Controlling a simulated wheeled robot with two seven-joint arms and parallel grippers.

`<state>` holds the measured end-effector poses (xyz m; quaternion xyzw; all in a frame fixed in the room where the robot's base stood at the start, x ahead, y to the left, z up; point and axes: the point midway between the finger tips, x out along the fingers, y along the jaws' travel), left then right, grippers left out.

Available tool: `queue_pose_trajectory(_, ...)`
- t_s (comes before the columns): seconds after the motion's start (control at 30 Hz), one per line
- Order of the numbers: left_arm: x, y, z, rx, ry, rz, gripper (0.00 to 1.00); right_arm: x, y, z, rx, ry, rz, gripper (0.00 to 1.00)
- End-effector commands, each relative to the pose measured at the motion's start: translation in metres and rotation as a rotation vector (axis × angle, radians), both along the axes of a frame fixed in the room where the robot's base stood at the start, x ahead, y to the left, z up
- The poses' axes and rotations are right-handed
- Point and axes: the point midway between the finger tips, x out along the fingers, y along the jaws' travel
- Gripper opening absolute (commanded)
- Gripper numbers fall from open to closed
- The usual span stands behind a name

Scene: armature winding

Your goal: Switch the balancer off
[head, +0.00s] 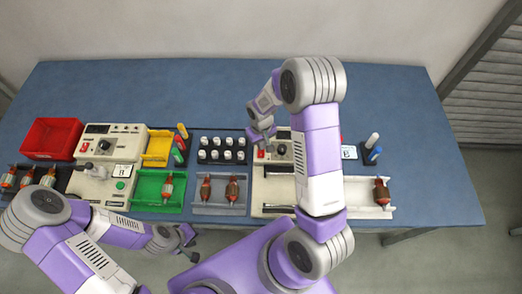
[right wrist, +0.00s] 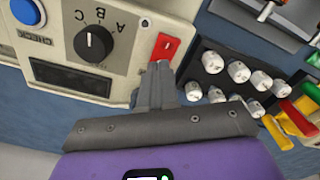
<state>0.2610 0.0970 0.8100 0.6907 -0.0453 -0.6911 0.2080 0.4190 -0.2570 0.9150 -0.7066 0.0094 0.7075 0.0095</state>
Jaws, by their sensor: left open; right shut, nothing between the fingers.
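The balancer (head: 258,187) is a cream machine on the table, partly hidden behind my right arm in the head view. In the right wrist view its panel (right wrist: 120,75) carries a red switch (right wrist: 165,47), a black knob (right wrist: 96,43) marked A B C and a blue CHECK button (right wrist: 26,12). The red switch also shows in the head view (head: 260,154). My right gripper (head: 267,137) is shut and empty, its fingertips (right wrist: 162,68) right at the lower edge of the red switch; I cannot tell whether they touch. My left gripper (head: 186,243) is open and empty, off the table's front edge.
A rack of white pegs (head: 221,152) stands just left of the balancer. Further left are a green tray (head: 148,199), a yellow bin (head: 158,148), another cream machine (head: 103,185) and a red bin (head: 52,138). The table's back is clear.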

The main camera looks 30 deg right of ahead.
Motion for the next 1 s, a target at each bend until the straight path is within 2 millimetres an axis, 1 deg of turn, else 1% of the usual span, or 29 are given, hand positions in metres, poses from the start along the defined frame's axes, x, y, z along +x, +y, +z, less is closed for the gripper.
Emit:
queue_pose_trajectory(0.03, 0.000, 0.000, 0.006, 0.000, 0.000, 0.000, 0.43, 0.000, 0.000, 0.008, 0.000, -0.001, 0.000, 0.00)
queue_pose_trajectory(0.63, 0.000, 0.000, 0.039, 0.000, 0.000, 0.000, 0.43, 0.000, 0.000, 0.055, 0.000, -0.001, 0.000, 0.00)
queue_pose_trajectory(0.73, 0.000, 0.000, 0.041, 0.000, 0.000, 0.000, 0.43, 0.000, 0.000, 0.059, 0.000, -0.001, 0.000, 0.00)
queue_pose_trajectory(1.0, 0.000, 0.000, 0.040, 0.000, 0.000, 0.000, 0.43, 0.000, 0.000, 0.058, 0.000, 0.000, 0.000, 0.00)
